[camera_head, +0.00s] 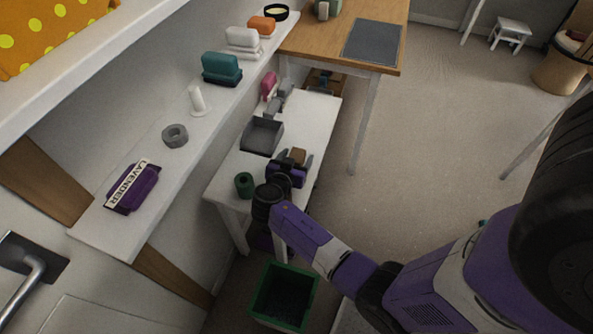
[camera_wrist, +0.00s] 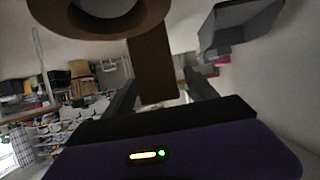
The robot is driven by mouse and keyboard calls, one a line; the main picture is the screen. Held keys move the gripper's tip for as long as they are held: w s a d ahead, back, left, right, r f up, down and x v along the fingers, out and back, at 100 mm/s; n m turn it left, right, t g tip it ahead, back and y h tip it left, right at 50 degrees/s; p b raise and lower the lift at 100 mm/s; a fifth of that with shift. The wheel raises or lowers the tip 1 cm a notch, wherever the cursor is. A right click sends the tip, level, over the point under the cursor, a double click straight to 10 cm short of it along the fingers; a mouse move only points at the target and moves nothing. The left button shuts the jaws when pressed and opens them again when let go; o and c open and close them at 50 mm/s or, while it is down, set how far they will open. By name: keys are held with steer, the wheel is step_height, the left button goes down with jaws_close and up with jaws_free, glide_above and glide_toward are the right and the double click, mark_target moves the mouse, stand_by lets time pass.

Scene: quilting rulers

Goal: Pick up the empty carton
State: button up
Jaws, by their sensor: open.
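A small brown box-shaped thing, which looks like the carton (camera_head: 298,156), stands on the white bench, right at my gripper (camera_head: 293,166). In the wrist view a plain brown block (camera_wrist: 152,68) shows between the two dark fingers of my gripper (camera_wrist: 157,90). The fingers are spread apart, with the block's near end between them. I cannot tell whether either finger touches it. My gripper hides part of the carton in the head view, and I cannot see inside it.
A brown round thing (camera_wrist: 98,18) is close at the wrist view's top. A green bin (camera_head: 284,296) sits on the floor below.

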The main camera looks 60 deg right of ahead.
jaws_close()
steer(key=shift+r, duration=0.1)
stand_by(0.3)
step_height(320, 180, up, 20)
stand_by(0.5)
